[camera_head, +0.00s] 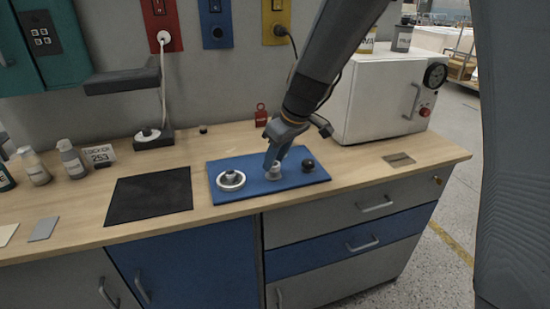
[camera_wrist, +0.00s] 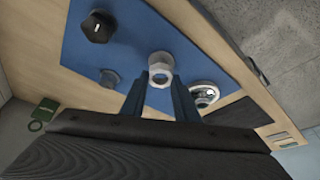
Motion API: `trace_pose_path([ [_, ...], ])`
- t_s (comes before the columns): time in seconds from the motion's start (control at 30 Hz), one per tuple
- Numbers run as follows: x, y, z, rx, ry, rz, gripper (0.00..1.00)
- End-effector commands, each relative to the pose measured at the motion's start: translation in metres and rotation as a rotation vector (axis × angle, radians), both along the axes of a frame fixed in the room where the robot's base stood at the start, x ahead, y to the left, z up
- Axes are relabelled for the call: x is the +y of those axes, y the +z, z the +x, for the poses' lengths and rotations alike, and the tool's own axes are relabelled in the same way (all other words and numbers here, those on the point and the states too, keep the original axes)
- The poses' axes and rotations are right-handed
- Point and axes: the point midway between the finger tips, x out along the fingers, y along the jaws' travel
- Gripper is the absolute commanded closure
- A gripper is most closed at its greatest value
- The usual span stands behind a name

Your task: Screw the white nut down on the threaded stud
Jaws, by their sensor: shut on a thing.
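The white nut (camera_wrist: 161,62) is between the fingertips of my gripper (camera_wrist: 160,90) in the wrist view. The nut also shows small in the head view (camera_head: 273,173), low at the blue mat (camera_head: 242,195), below my gripper (camera_head: 272,162). My gripper points down and is shut on the nut. I cannot tell whether the nut sits around the threaded stud or how far down it is. A grey metal fitting (camera_wrist: 109,78) stands on the mat beside the gripper in the wrist view; the gripper hides it in the head view.
A white-ringed wheel (camera_head: 231,181) lies left of the nut and a black knob (camera_head: 308,165) right of it. A black mat (camera_head: 150,196) lies further left. A white box (camera_head: 385,98) stands at the back right.

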Motion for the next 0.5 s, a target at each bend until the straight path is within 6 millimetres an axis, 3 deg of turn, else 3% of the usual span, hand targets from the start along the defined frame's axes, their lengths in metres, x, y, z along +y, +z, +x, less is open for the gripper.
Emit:
trace_pose_path([
  [0.5, 0.000, -0.013, 0.000, 0.000, 0.000, 0.000, 0.94],
])
